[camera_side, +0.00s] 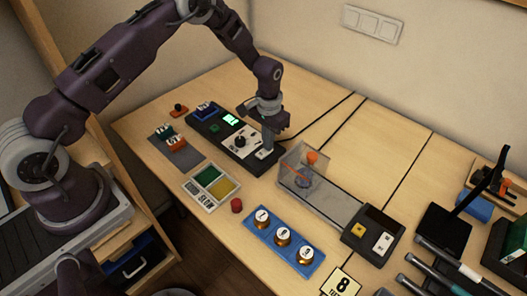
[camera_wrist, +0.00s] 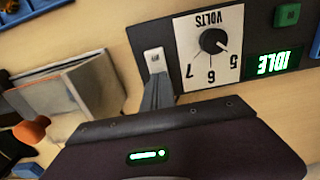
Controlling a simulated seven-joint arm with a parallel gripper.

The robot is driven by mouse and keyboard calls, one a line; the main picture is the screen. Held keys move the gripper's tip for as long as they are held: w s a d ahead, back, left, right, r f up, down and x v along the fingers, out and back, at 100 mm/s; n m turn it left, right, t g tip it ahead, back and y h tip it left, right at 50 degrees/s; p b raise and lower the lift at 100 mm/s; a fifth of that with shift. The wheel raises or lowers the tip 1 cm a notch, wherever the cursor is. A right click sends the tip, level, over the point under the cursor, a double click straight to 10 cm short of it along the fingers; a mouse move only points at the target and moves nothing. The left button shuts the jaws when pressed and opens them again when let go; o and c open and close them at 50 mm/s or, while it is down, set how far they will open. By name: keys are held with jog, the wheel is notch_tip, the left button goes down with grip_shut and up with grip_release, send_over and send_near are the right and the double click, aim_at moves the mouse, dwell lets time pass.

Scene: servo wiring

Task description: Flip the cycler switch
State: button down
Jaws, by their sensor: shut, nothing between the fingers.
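The cycler is a long black box (camera_side: 214,133) on the table, with a lit green screen (camera_side: 231,120) that reads IDLE in the wrist view (camera_wrist: 272,64). Its volts dial (camera_wrist: 213,42) points near 5. A pale switch plate (camera_side: 264,154) sits at the cycler's near right end; it also shows in the wrist view (camera_wrist: 153,60). My gripper (camera_side: 267,147) is shut and empty, pointing down right at the switch. In the wrist view its fingertips (camera_wrist: 156,80) cover part of the plate. I cannot tell whether they touch it or which way the switch is set.
A clear box with an orange knob (camera_side: 311,157) stands close to the right of my gripper. A blue tray with round weights (camera_side: 284,237), a red cap (camera_side: 237,205) and a green-yellow tray (camera_side: 211,181) lie in front. Bare table lies behind the cycler.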

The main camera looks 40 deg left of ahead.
notch_tip(320, 180, up, 7)
dwell(0.7)
notch_tip(320, 180, up, 13)
jog(key=t, duration=0.1)
send_over(261, 155)
jog(key=s+r+t, duration=0.2)
jog(key=s+r, duration=0.7)
jog(key=r, duration=0.2)
jog(key=s+r+t, duration=0.2)
jog(key=s+r, duration=0.1)
jog(key=s, duration=1.7)
jog(key=shift+d+r+t, duration=0.15)
jog(key=shift+r+t, duration=0.05)
jog(key=shift+t, duration=0.1)
